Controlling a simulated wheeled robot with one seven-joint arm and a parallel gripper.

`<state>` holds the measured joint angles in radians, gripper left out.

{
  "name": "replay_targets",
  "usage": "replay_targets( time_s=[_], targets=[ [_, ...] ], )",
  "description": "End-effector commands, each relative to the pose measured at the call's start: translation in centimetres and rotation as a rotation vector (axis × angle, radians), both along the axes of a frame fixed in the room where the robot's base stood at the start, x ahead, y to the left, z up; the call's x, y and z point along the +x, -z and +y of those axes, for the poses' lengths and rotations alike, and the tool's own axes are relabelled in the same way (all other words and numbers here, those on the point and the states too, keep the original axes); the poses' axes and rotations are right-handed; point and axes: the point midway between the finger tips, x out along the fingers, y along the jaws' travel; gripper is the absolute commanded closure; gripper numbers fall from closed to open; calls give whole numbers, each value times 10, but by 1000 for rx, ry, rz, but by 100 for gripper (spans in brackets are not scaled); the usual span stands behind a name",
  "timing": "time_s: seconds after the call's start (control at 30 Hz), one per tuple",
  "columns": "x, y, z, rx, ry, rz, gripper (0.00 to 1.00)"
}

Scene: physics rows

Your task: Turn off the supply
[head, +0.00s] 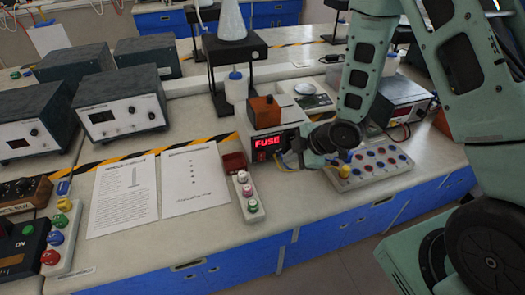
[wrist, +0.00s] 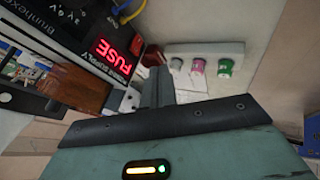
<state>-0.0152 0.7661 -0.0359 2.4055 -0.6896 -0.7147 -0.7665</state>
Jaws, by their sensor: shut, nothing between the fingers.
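The supply (head: 284,133) is a box with a red lit display reading FUSE, standing on the bench in the middle of the head view. A small red switch (head: 262,156) shows at the lower left of its front. In the wrist view the supply (wrist: 78,70) appears turned on its side at the upper left, its display lit. My gripper (head: 304,158) is in front of the right part of the supply's front. In the wrist view its fingers (wrist: 158,82) are together with nothing between them, beside the display. I cannot tell whether they touch the supply.
A white strip with coloured buttons (head: 247,195) lies left of my gripper. A board with red and blue sockets (head: 372,165) lies to the right. Yellow and blue leads (head: 291,163) hang by the supply's front. Paper sheets (head: 137,193) lie flat at left.

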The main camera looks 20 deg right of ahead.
Motion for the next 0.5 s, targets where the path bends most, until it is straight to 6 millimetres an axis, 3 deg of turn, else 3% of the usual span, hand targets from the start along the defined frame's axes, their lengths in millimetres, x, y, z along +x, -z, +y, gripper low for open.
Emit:
replay_targets(
  time_s=[0.5],
  targets=[
    [5,7,3,2,-2,-2,100]
  ],
)
